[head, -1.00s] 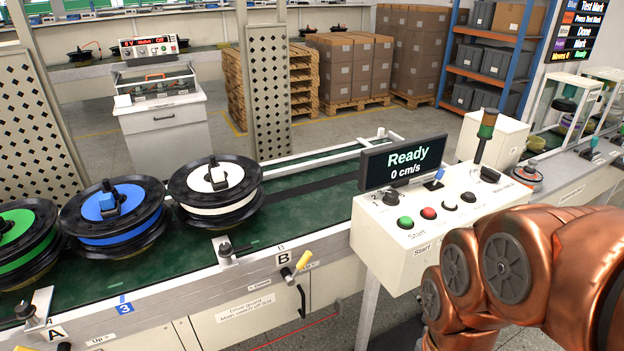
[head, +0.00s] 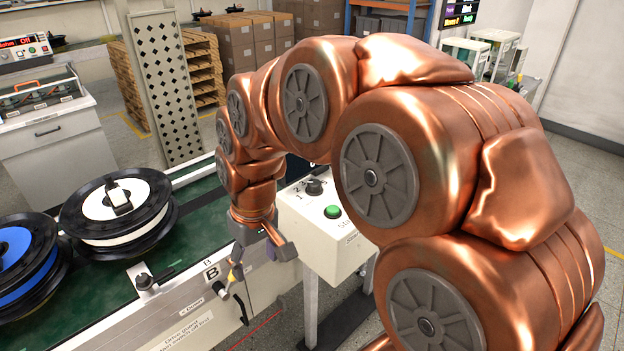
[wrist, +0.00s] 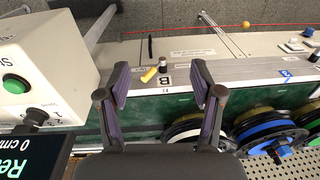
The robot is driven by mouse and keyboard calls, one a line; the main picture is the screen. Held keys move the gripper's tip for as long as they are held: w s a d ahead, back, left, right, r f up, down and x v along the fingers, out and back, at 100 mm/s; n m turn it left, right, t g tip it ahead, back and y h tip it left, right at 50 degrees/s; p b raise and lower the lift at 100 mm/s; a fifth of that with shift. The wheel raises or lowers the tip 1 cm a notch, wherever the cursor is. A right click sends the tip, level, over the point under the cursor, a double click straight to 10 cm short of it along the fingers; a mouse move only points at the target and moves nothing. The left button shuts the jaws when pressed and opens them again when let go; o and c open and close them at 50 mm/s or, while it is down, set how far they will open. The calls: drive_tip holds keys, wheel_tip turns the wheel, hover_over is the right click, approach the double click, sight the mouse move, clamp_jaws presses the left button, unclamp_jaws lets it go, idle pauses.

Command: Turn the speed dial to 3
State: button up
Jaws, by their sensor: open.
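The speed dial (head: 314,186) is a dark knob on the white control box (head: 325,238), with numbers around it. It also shows in the wrist view (wrist: 36,116) at the left, beside the green start button (wrist: 16,84). Its exact setting is too small to read. My gripper (head: 262,252) is open and empty, left of the control box and above the conveyor's front edge near label B. In the wrist view its two fingers (wrist: 160,88) stand well apart, to the right of the dial. The display (wrist: 25,155) is partly in view and shows "0 cm/s".
The conveyor (head: 195,240) carries a white reel (head: 115,208) and a blue reel (head: 20,255) left of my gripper. A yellow-handled lever (wrist: 150,74) sits at label B. My arm hides most of the display and the box's other buttons in the head view.

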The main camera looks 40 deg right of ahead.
drive_tip(key=w+d+t, duration=0.1)
drive_tip(key=w+d, duration=0.5)
drive_tip(key=d, duration=0.1)
drive_tip(key=m+t+h+p, duration=0.1)
drive_tip(key=m+t+h, duration=0.1)
drive_tip(key=m, duration=0.1)
approach(315, 183)
drive_tip(key=f, duration=0.2)
drive_tip(key=shift+t, duration=0.3)
drive_tip(key=shift+p+x, duration=1.2)
drive_tip(key=shift+x, duration=2.55)
drive_tip(key=shift+w+d+r, duration=0.1)
drive_tip(key=shift+w, duration=0.05)
drive_tip(key=shift+c, duration=0.3)
drive_tip(key=shift+d, duration=0.1)
drive_tip(key=c, duration=1.1)
